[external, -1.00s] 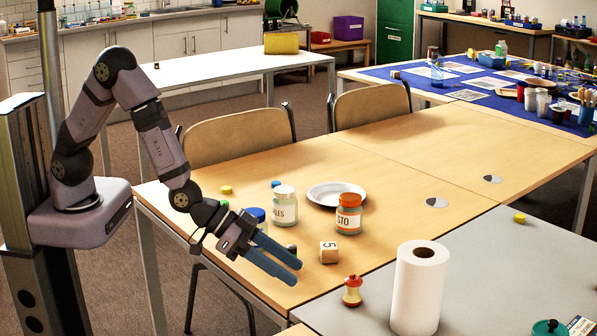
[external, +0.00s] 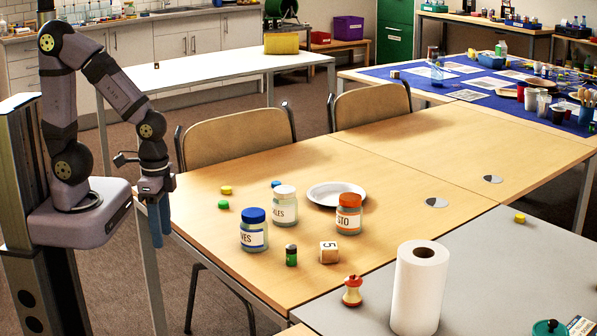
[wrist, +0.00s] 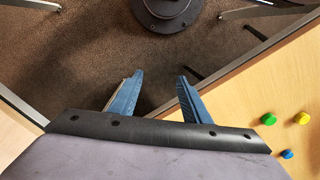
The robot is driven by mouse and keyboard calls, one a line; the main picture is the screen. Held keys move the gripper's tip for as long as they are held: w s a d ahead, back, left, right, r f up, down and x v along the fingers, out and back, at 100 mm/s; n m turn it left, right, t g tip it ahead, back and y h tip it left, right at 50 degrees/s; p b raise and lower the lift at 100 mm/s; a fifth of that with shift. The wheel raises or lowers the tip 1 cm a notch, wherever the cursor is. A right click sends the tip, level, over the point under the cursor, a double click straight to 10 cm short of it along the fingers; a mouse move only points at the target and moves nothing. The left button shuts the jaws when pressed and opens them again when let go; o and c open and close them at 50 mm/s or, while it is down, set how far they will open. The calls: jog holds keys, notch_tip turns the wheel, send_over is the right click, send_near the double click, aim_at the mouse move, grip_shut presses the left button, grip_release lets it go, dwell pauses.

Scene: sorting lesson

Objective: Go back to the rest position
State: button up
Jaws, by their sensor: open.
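My gripper (external: 158,222) hangs pointing down beside the left edge of the wooden table (external: 400,150), close to my base. In the wrist view my gripper (wrist: 155,88) shows two blue fingers spread apart with nothing between them, above the dark carpet (wrist: 85,60). The table's edge runs to the right of the fingers there.
On the table stand a blue-lidded jar (external: 254,232), a white-lidded jar (external: 284,206), an orange-lidded jar (external: 348,214), a plate (external: 325,190), a battery (external: 291,256), a number block (external: 328,252) and small caps (external: 226,190). An apple core (external: 352,291) and paper roll (external: 419,285) stand nearer.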

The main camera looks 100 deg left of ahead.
notch_tip(320, 180, up, 13)
jog(key=p, duration=1.3)
jog(key=o, duration=1.3)
jog(key=shift+f, duration=0.1)
jog(key=shift+o, duration=0.8)
jog(key=shift+s+d+f, duration=0.1)
jog(key=shift+s+f, duration=0.05)
jog(key=s+f+m+g+y+b, duration=0.3)
jog(key=s+f+m+g+y, duration=0.15)
jog(key=f+m+y, duration=0.35)
jog(key=w+d+f+m+t+y+b, duration=0.2)
jog(key=w+f+m+t, duration=0.15)
jog(key=m+t, duration=0.6)
jog(key=w+d+f+m+t+y+b, duration=0.25)
jog(key=f+m+t, duration=0.25)
jog(key=m+t, duration=0.4)
jog(key=w+a+g, duration=0.1)
jog(key=w+a, duration=0.5)
jog(key=a, duration=0.1)
jog(key=shift+a+r+b, duration=0.2)
jog(key=shift+a+b, duration=0.05)
jog(key=shift+b, duration=0.05)
